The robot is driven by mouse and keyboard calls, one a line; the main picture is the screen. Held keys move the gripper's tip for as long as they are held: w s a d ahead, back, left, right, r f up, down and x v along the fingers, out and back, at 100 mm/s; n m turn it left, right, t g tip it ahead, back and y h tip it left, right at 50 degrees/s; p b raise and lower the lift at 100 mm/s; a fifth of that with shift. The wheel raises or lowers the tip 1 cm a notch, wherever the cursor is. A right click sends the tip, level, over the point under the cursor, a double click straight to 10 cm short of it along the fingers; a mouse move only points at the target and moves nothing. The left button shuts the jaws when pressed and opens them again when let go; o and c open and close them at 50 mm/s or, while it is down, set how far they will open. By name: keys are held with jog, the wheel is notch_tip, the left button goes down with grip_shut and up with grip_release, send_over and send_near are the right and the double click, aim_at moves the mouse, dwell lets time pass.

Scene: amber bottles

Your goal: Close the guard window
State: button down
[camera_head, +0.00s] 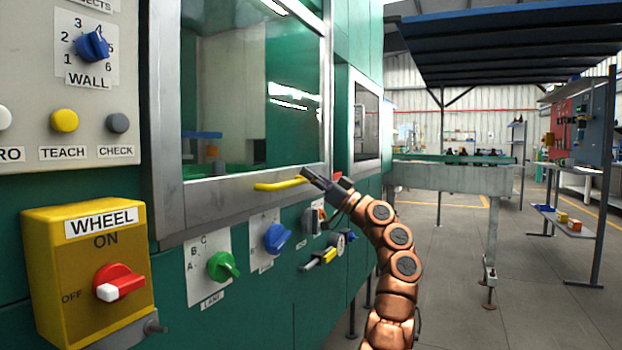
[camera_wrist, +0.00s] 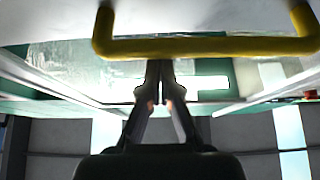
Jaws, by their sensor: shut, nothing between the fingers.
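The guard window (camera_head: 225,197) is a metal-framed glass pane in the green machine front in the head view. I cannot tell how far it stands open or shut. Its yellow handle (camera_head: 277,186) is a bar on the lower frame rail. In the wrist view the handle (camera_wrist: 200,46) runs across the top as a wide U. My gripper (camera_head: 306,174) is at the handle's right end in the head view. In the wrist view my gripper (camera_wrist: 159,65) has its fingers together, tips close to the bar. Nothing is between them. I cannot tell whether they touch it.
A yellow WHEEL switch box (camera_head: 50,260) juts out at lower left. A grey bench (camera_head: 450,178) stands behind at right. Floor at right is open.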

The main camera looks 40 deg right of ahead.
jog(key=s+d+f, duration=0.2)
jog(key=s+d, duration=0.1)
jog(key=s, duration=0.6)
jog(key=shift+d+p, duration=0.15)
jog(key=shift+p, duration=0.3)
jog(key=shift+f, duration=0.1)
